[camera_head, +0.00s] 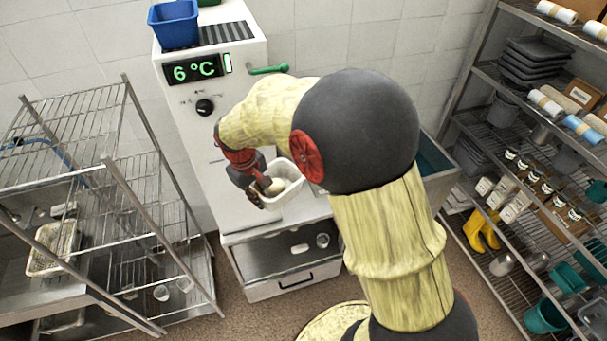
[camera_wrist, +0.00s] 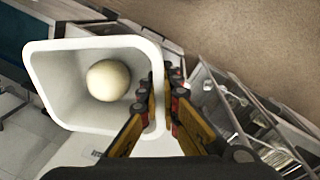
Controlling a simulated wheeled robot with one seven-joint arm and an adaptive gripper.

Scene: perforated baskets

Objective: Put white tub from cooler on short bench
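The white tub (camera_head: 296,188) is a small, deep, open container with rounded corners. It is held up in front of the cooler (camera_head: 205,135), whose display reads 6 °C. In the wrist view the white tub (camera_wrist: 60,70) is tilted toward the camera, with a round cream-coloured ball (camera_wrist: 108,80) inside. My gripper (camera_head: 264,187) is shut on one side wall of the tub. In the wrist view the fingers of my gripper (camera_wrist: 160,100) lie on either side of that wall. I cannot tell for sure which surface is the short bench.
A blue bin (camera_head: 174,24) sits on top of the cooler. Loaded shelves (camera_head: 520,150) fill the right side. Bare floor (camera_head: 270,318) shows at the bottom.

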